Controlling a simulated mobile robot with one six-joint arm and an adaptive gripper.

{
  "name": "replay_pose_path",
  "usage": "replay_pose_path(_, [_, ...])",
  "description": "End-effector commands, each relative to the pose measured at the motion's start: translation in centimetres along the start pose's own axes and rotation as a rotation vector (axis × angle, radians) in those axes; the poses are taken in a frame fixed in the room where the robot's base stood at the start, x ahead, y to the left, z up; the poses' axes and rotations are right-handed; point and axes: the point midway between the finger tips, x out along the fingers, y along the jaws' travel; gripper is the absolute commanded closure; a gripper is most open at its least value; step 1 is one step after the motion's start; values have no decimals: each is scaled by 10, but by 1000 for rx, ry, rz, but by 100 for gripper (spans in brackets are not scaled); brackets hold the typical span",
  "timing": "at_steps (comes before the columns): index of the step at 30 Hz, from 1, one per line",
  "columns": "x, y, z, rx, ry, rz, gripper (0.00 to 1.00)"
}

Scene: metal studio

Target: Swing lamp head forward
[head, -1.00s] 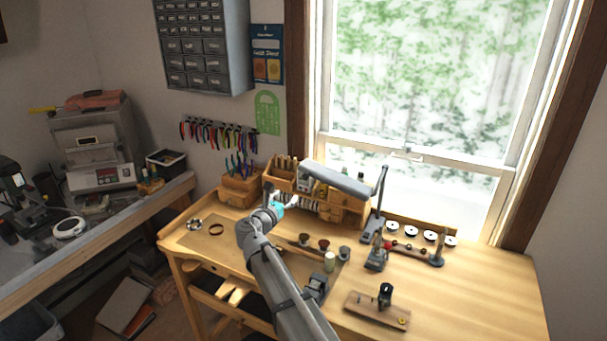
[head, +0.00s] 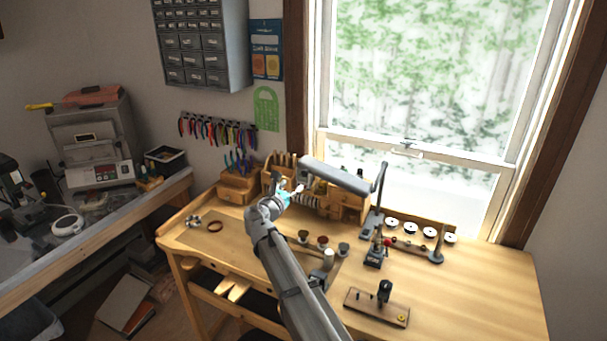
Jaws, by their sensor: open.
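The desk lamp has a long grey head (head: 338,176) that reaches left from its upright arm (head: 380,187) at the back of the wooden workbench. Its base stands near the window. My gripper (head: 296,191) is open and empty, just below and in front of the left end of the lamp head. Whether a fingertip touches the head cannot be told from this view. The gripper is small here and partly blends with the wooden organizer behind it.
The bench's right front (head: 470,300) is clear.

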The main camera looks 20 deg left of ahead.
Motion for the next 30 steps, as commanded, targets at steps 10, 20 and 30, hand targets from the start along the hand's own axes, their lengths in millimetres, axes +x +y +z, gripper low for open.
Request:
replay_pose_path(10, [56, 2, 0, 0, 0, 0, 32])
replay_pose_path(20, [91, 2, 0, 0, 0, 1, 32])
replay_pose_path(30, [96, 2, 0, 0, 0, 2, 32])
